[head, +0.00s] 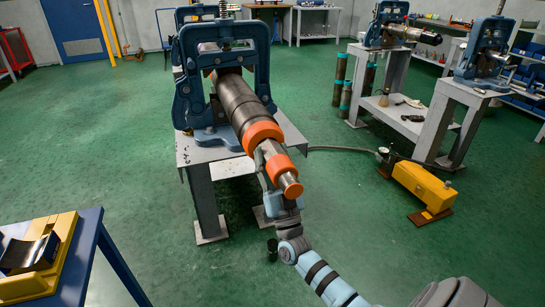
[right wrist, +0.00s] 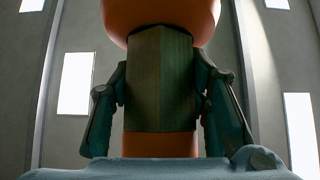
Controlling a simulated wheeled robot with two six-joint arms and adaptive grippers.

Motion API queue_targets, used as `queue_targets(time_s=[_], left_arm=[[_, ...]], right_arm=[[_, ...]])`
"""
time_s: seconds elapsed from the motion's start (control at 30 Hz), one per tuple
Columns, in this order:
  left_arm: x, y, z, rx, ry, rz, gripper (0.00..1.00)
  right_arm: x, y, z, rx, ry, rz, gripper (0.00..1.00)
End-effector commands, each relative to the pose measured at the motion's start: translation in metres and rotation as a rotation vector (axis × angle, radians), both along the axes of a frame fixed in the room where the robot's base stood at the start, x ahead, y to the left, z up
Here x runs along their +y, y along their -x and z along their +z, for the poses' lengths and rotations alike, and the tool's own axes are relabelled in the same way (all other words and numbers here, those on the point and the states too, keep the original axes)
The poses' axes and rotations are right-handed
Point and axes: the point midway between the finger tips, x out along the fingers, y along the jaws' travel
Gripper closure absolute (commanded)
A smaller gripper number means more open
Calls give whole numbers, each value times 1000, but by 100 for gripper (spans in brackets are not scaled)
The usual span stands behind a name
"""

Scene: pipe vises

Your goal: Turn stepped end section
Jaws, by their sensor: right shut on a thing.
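A dark pipe assembly (head: 238,100) lies in a blue pipe vise (head: 216,70), its near end pointing toward me. The near end is stepped, with an orange collar (head: 262,134), a bare metal neck, a second orange ring (head: 278,167) and a thinner orange-tipped end (head: 291,187). My right gripper is below this end section. In the right wrist view my right gripper (right wrist: 162,85) is shut on the flat-sided greenish metal neck (right wrist: 160,75) between two orange parts, one finger on each side. In the head view the grip is partly hidden by the end section. My left gripper is out of view.
The vise stands on a grey metal table (head: 184,153). A yellow pump unit (head: 423,185) with a hose sits on the green floor at right. A blue table (head: 82,245) with a yellow fixture (head: 45,262) is at lower left. More vises stand at the back right.

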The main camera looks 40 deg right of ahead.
Motion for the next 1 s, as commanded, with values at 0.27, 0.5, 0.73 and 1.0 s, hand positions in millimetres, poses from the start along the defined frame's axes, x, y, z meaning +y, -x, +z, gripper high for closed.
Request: queue_targets(time_s=[0.27,0.5,0.73,1.0], left_arm=[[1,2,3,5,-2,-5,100],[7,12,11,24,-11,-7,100],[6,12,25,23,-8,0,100],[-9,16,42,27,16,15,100]], right_arm=[[0,0,0,23,62,-1,85],[-1,0,1,75,208,-1,85],[-2,1,2,143,405,-1,85],[-2,1,3,229,647,-1,85]])
